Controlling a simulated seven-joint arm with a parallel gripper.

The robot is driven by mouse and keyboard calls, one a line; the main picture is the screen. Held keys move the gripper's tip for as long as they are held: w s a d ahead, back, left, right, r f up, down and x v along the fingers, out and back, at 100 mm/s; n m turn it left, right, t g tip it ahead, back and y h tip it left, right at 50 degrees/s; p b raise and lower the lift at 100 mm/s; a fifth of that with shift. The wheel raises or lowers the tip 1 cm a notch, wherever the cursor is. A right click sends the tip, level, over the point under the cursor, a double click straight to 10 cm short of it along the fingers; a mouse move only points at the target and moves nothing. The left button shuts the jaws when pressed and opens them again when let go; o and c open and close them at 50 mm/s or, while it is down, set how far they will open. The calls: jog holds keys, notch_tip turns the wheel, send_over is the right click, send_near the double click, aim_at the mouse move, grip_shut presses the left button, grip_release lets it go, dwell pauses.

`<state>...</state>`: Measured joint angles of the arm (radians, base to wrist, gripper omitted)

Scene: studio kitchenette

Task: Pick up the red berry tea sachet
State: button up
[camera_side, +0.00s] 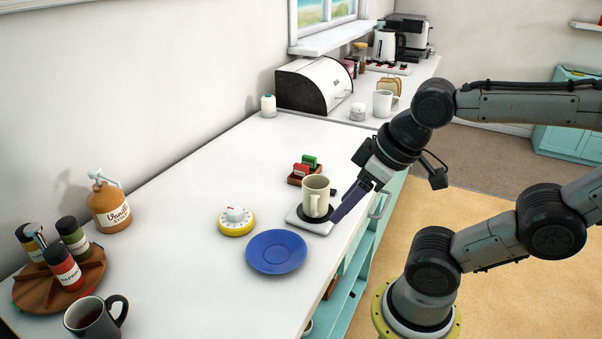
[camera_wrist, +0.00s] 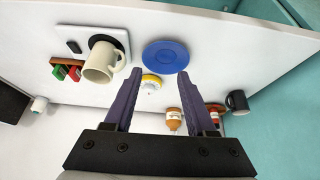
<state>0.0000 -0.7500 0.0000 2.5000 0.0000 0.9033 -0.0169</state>
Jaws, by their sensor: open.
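The red berry tea sachet (camera_side: 301,168) stands in a small wooden holder (camera_side: 294,181) beside a green sachet (camera_side: 310,161), behind and left of the cream mug. In the wrist view the red sachet (camera_wrist: 75,74) and green sachet (camera_wrist: 58,71) show at the left, with the holder (camera_wrist: 68,62). My gripper (camera_side: 338,216) is open and empty, its purple fingers reaching down just right of the mug in the side view. The fingers (camera_wrist: 160,72) are spread apart in the wrist view. The sachet is well away from them.
A cream mug (camera_side: 315,188) stands on a scale (camera_side: 322,228) between my gripper and the holder. A blue plate (camera_side: 276,252) and yellow timer (camera_side: 236,223) lie nearer the front. The white counter (camera_side: 225,165) is clear left of the holder.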

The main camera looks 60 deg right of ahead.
jog(key=w+d+r+n+g, duration=0.1)
jog(key=w+d+r+n, duration=0.15)
jog(key=w+r, duration=0.5)
jog(key=m+g, duration=0.3)
jog(key=g, duration=0.2)
send_over(301, 165)
notch_tip(301, 165, down, 5)
notch_tip(301, 165, down, 14)
jog(key=shift+d+r, duration=0.1)
jog(key=shift+r, duration=0.05)
grip_shut()
